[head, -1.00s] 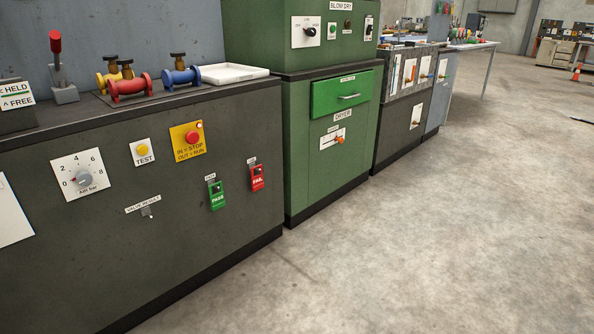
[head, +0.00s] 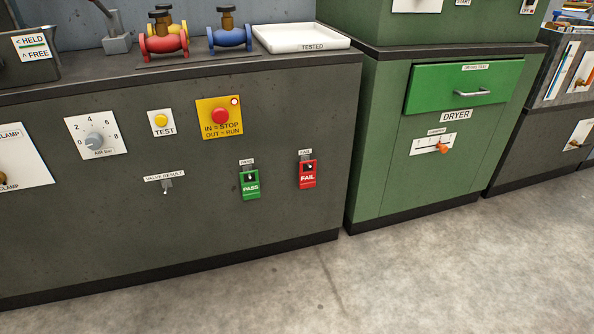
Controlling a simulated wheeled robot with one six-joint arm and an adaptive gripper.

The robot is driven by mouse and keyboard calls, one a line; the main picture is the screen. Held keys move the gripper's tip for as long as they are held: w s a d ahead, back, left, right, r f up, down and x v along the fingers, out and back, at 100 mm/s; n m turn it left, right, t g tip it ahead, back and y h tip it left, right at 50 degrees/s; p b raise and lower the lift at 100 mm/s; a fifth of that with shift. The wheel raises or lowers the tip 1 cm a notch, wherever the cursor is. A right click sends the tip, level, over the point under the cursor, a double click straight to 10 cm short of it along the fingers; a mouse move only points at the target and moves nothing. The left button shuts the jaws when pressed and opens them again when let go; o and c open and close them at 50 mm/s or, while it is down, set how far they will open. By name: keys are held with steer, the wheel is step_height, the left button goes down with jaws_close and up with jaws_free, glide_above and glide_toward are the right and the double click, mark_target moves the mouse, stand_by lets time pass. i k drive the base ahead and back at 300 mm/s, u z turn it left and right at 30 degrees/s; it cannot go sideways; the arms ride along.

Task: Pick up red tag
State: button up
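The red tag (head: 307,176), marked FAIL, hangs on the dark front of the bench, below a small label reading FAIL. A green tag (head: 249,186), marked PASS, hangs to its left below its own label. Both tags look upright and flat against the panel. My gripper is not in view, so I cannot see its state.
The dark bench (head: 100,225) carries flanged valves and a white TESTED tray (head: 300,37) on top. A red stop button (head: 222,116) and a small VALVE RESULT hook (head: 166,187) are on its front. A green dryer cabinet (head: 395,165) stands right. The concrete floor (head: 420,285) in front is clear.

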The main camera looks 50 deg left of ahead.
mark_target(307, 179)
steer(key=u, duration=0.75)
steer(key=i, duration=0.85)
steer(key=u, duration=1.35)
steer(key=i, duration=0.25)
steer(key=u, duration=0.1)
